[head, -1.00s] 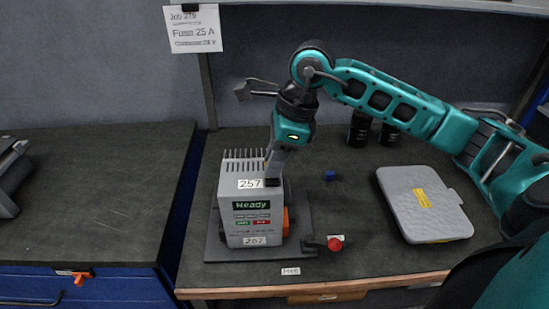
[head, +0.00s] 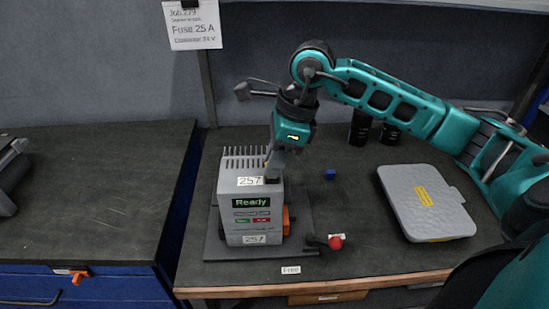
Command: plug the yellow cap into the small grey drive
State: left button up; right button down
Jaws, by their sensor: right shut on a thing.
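The small grey drive (head: 240,205) stands on a dark base plate on the bench, with fins on top, a "257" label and a green "Ready" display. My right gripper (head: 272,178) points down at the drive's top right front edge, close against it. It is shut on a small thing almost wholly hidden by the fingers. I see no yellow cap elsewhere on the bench. Whether the held thing touches or sits in the drive cannot be told. My left gripper is not in view.
A small blue block (head: 330,174) lies right of the drive. A red-knobbed lever (head: 336,242) is at the plate's front right. A grey case (head: 425,203) lies at the right, and dark cylinders (head: 359,127) stand behind. The left bench (head: 95,190) is mostly clear.

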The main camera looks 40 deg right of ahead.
jog(key=shift+f, duration=0.15)
jog(key=c, duration=0.9)
grip_release()
jog(key=shift+c, duration=0.2)
jog(key=v, duration=1.3)
jog(key=shift+p, duration=0.4)
